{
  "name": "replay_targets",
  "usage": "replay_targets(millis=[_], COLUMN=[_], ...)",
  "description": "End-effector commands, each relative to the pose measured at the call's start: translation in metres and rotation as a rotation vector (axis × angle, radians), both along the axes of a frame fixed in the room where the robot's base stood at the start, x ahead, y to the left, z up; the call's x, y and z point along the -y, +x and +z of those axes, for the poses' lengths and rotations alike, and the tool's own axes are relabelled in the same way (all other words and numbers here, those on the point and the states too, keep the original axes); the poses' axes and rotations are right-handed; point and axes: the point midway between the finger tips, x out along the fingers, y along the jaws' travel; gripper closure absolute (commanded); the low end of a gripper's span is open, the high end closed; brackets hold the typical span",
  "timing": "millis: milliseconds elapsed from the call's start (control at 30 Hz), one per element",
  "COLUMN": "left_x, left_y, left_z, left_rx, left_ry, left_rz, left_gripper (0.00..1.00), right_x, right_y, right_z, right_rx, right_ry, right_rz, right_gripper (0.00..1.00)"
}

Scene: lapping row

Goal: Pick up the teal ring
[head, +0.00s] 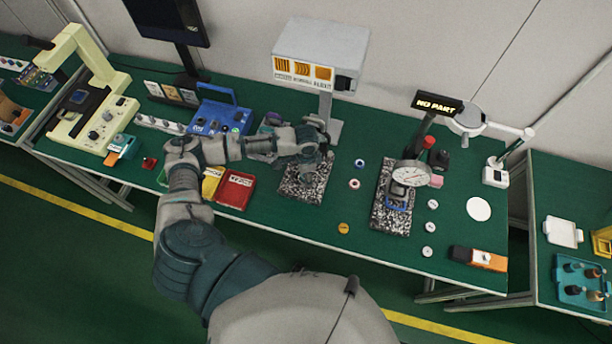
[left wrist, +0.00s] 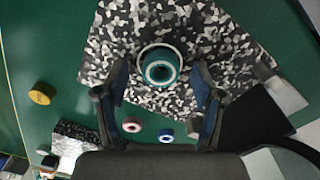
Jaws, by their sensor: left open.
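The teal ring (left wrist: 160,65) lies on a black-and-white speckled plate (left wrist: 110,48) in the left wrist view. It is round with a pale inner band and a dark centre. My left gripper (left wrist: 160,80) is open, with one finger on each side of the ring in that view and a gap to it on both sides. I cannot tell how high the fingertips are above the plate. In the head view my left gripper (head: 312,165) is over the speckled plate (head: 300,190) and hides the ring. My right gripper is not in view.
A red-white ring (head: 354,184) and a blue-white ring (head: 360,163) lie right of the plate. A yellow disc (head: 343,228) is nearer the front edge. A dial gauge (head: 411,174) stands further right. A red bin (head: 235,189) is on the left. A lamp post (head: 325,108) rises behind.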

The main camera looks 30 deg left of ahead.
Motion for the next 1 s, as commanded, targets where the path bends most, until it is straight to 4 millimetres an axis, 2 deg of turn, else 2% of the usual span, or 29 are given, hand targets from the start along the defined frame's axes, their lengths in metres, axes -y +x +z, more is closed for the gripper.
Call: replay_targets(millis=[133, 300, 367, 433, 467, 767, 1000], left_x=[0.0, 0.0, 0.0, 0.0, 0.0, 0.0, -0.001], left_y=[0.0, 0.0, 0.0, 0.0, 0.0, 0.001, 0.001], left_z=[0.001, 0.001, 0.001, 0.001, 0.001, 0.005, 0.03], left_rx=[0.0, 0.001, 0.001, 0.001, 0.001, 0.001, 0.003], left_ry=[0.0, 0.001, 0.001, 0.001, 0.001, 0.001, 0.0], left_rz=[0.0, 0.0, 0.0, 0.0, 0.0, 0.0, 0.0], left_gripper=[0.34, 0.77, 0.91, 0.91, 0.96, 0.96, 0.96], right_x=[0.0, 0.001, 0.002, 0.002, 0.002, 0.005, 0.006], right_y=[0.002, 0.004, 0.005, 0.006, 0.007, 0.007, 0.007], right_z=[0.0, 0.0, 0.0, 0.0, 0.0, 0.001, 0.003], right_rx=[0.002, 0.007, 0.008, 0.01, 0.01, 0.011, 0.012], right_ry=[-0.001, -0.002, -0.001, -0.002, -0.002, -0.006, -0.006], right_rz=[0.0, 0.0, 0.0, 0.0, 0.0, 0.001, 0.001], right_gripper=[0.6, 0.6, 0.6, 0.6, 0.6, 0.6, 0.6])
